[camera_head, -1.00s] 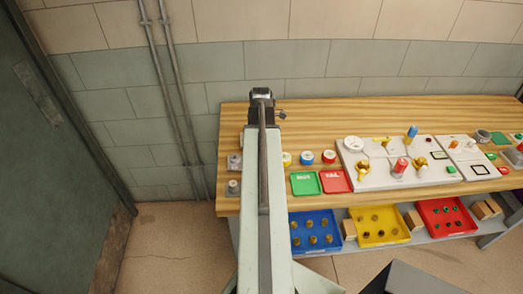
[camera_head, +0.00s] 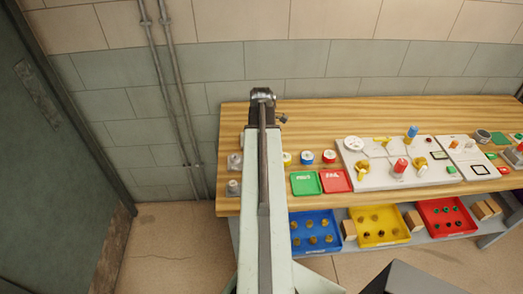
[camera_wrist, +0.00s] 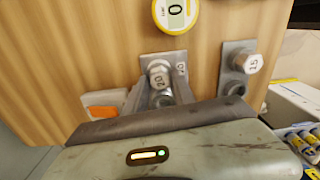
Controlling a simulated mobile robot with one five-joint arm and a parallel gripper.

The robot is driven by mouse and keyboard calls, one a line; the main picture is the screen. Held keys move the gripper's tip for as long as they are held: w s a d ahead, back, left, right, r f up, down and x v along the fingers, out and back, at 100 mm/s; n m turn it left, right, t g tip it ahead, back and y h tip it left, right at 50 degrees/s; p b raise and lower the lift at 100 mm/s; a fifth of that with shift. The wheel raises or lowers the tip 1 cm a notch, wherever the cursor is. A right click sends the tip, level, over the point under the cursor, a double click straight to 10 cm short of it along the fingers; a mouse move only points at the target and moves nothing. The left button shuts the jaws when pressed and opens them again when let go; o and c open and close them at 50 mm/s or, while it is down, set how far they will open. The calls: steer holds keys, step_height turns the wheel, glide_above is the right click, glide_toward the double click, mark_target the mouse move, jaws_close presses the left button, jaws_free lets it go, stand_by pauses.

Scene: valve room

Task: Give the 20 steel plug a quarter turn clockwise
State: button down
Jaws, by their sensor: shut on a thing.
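The steel plug marked 20 (camera_wrist: 158,76) shows in the wrist view, with its numbered face toward the camera. It stands at a grey block (camera_wrist: 150,58) that also carries a number. My gripper (camera_wrist: 160,98) is shut on the plug, with a finger on either side of it. The lower part of the plug and the fingertips are partly hidden. In the head view my gripper (camera_head: 262,97) is over the back left of the bench, and my arm hides the plug.
A second steel plug marked 25 (camera_wrist: 248,63) stands in a grey block to the right. A round yellow-rimmed gauge reading 0 (camera_wrist: 175,12) is just beyond. An orange piece (camera_wrist: 101,112) lies left.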

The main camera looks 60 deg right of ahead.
stand_by(0.4)
steer(key=shift+m, duration=1.5)
steer(key=m, duration=0.3)
steer(key=shift+f, duration=0.1)
steer(key=m, duration=0.3)
